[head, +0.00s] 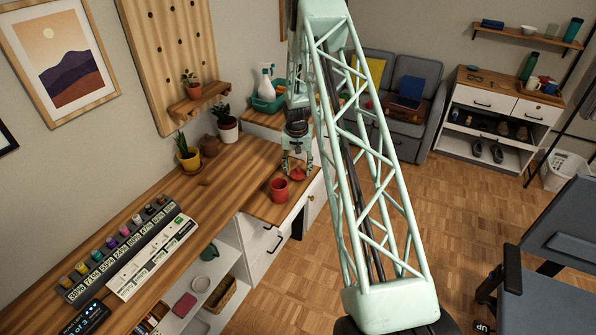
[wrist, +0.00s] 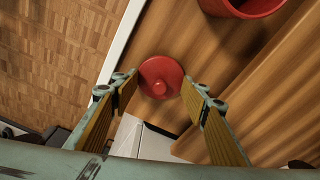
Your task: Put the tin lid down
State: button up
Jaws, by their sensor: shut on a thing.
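The red tin lid (head: 298,174) has a round knob on top. My gripper (head: 297,168) is shut on it, with one finger at each side of its rim. In the wrist view the lid (wrist: 160,78) sits level between the two fingertips (wrist: 160,80). The lid is over the lower wooden top (head: 261,208); I cannot tell whether it touches the wood. The red tin (head: 279,189) stands upright on that top, to the left of and nearer than the lid in the head view. Part of the tin (wrist: 245,8) shows at the wrist view's upper edge.
The higher wooden desk (head: 215,185) stands to the left, with a brown pot (head: 210,145), a plant in a yellow pot (head: 188,157) and a row of small jars. A teal caddy (head: 266,103) with a spray bottle is behind. The wooden top's edge is close to the lid.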

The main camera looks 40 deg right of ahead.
aim_at(297, 176)
jog(key=shift+f, duration=0.35)
jog(key=o, duration=0.8)
jog(key=shift+r, duration=0.15)
jog(key=shift+s+a+r, duration=0.2)
jog(key=shift+r, duration=1.75)
jog(key=shift+s+a+r, duration=0.2)
jog(key=shift+a+r, duration=0.05)
jog(key=shift+r, duration=1.75)
jog(key=shift+s+a+r, duration=0.2)
jog(key=shift+r, duration=1.75)
jog(key=shift+r, duration=0.1)
